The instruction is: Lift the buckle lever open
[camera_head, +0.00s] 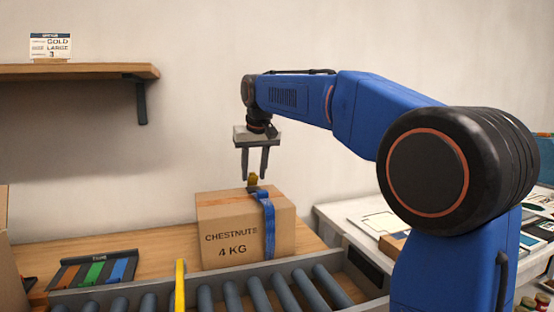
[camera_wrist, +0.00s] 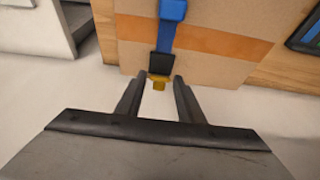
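The cardboard box (camera_head: 230,236), printed "CHESTNUTS 4 KG", stands on the wooden surface with a blue strap (camera_head: 269,225) around it. On its top is a black buckle with a yellow lever (camera_head: 252,180). In the wrist view the yellow lever (camera_wrist: 159,80) shows beside the black buckle (camera_wrist: 161,63), at the end of the blue strap (camera_wrist: 170,16). My gripper (camera_head: 254,178) points down just above the box top. Its two fingers are apart, with the lever in line with the gap between them (camera_wrist: 157,82). I cannot tell whether a finger touches it.
A roller conveyor (camera_head: 232,298) with a yellow bar (camera_head: 180,285) runs in front of the box. A black tray (camera_head: 92,272) with coloured strips lies at left. A wooden shelf (camera_head: 70,71) with a label card is above. A white table (camera_head: 350,222) with papers stands at right.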

